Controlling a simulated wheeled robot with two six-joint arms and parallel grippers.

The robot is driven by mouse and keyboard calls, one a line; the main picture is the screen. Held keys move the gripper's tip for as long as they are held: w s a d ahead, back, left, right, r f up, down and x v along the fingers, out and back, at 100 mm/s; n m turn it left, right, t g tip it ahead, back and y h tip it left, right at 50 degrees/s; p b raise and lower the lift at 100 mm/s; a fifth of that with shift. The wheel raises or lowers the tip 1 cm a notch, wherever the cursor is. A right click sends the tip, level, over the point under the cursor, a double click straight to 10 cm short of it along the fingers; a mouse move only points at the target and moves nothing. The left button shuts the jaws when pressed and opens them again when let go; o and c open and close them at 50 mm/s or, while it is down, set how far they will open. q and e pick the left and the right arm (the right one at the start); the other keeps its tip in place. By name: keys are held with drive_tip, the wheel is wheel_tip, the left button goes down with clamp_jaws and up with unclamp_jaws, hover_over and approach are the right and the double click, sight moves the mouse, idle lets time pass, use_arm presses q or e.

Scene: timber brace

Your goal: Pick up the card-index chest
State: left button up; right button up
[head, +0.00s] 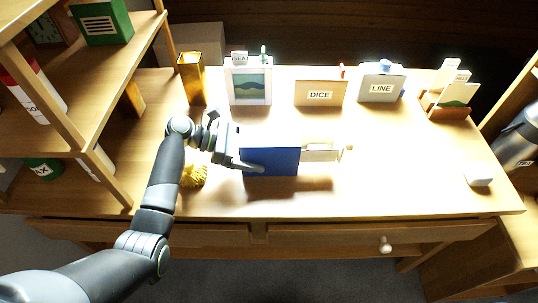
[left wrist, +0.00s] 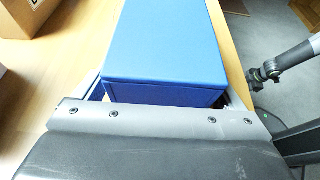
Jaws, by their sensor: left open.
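The card-index chest (head: 272,160) looks like a blue box on the desk, with a cream drawer-like part (head: 322,151) sticking out to its right. My left gripper (head: 248,151) is at the chest's left end, its jaws open, with one finger along the near side. In the left wrist view the blue chest (left wrist: 168,45) lies between the two open fingers (left wrist: 168,93), one on each side. Whether the fingers touch it I cannot tell. My right gripper is not seen in the head view.
Behind the chest stand a gold vase (head: 191,78), a framed picture (head: 249,84), a DICE box (head: 320,93), a LINE box (head: 380,85) and a card holder (head: 448,97). A yellow tuft (head: 193,176) lies near my left wrist. A white block (head: 478,177) is far right.

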sight(248, 136)
use_arm(q)
drive_tip(key=shift+c, duration=0.4)
drive_tip(key=c, duration=1.1)
wheel_tip(248, 136, up, 10)
drive_tip(key=shift+r+p, duration=0.1)
drive_tip(key=shift+p, duration=0.35)
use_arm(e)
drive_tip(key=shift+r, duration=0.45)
use_arm(q)
drive_tip(key=shift+f+b, duration=0.3)
drive_tip(key=shift+f, duration=2.35)
drive_tip(key=shift+f+b, duration=0.5)
drive_tip(key=shift+f, duration=1.9)
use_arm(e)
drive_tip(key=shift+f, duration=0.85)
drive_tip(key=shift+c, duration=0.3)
